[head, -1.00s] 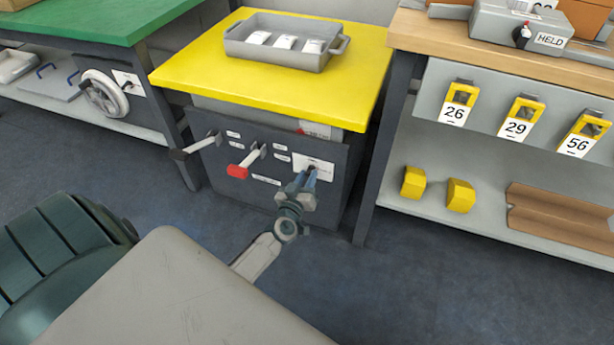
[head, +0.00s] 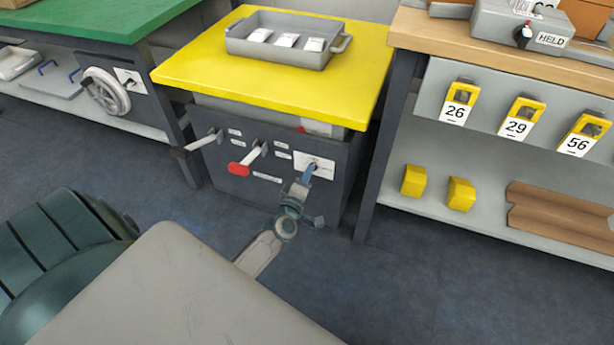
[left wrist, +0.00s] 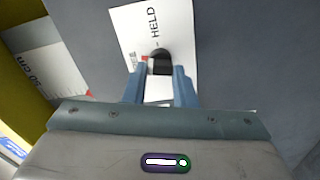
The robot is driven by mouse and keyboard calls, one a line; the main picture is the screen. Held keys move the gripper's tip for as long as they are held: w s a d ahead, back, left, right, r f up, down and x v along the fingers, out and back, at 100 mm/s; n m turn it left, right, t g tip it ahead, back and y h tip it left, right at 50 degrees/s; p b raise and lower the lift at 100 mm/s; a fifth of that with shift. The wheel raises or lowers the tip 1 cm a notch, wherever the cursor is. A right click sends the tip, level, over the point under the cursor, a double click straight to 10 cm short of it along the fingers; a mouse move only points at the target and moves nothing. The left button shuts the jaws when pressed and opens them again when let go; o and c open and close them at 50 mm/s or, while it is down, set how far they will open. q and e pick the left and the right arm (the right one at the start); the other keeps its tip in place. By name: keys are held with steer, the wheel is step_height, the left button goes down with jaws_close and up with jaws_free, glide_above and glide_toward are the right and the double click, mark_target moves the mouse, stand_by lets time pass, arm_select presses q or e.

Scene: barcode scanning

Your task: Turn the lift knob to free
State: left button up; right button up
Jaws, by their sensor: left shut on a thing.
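The lift knob is a small black knob (left wrist: 160,58) on a white label plate (left wrist: 183,20) on the dark front panel of the yellow-topped lift table. The plate also shows in the head view (head: 326,167). In the left wrist view the word HELD runs sideways on the plate, above the knob; other print beside the knob is partly hidden. My left gripper (head: 309,170) reaches the plate from below and is shut on the knob, a blue finger on each side. In the head view the gripper mostly hides the knob. My right gripper is not in view.
Left of the plate, a red-tipped lever (head: 240,168) and a black-tipped lever (head: 182,151) stick out of the panel. A grey tray (head: 275,54) with white packets stands on the yellow top (head: 195,68). A shelf bench (head: 400,55) stands close on the right.

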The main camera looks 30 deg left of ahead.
arm_select(q)
steer(key=shift+f+n, duration=0.15)
steer(key=shift+n, duration=1.35)
steer(key=o, duration=1)
steer(key=shift+s, duration=0.15)
steer(key=v, duration=1)
steer(key=shift+s+d+p, duration=0.15)
steer(key=shift+s+p, duration=0.1)
steer(key=shift+p, duration=0.05)
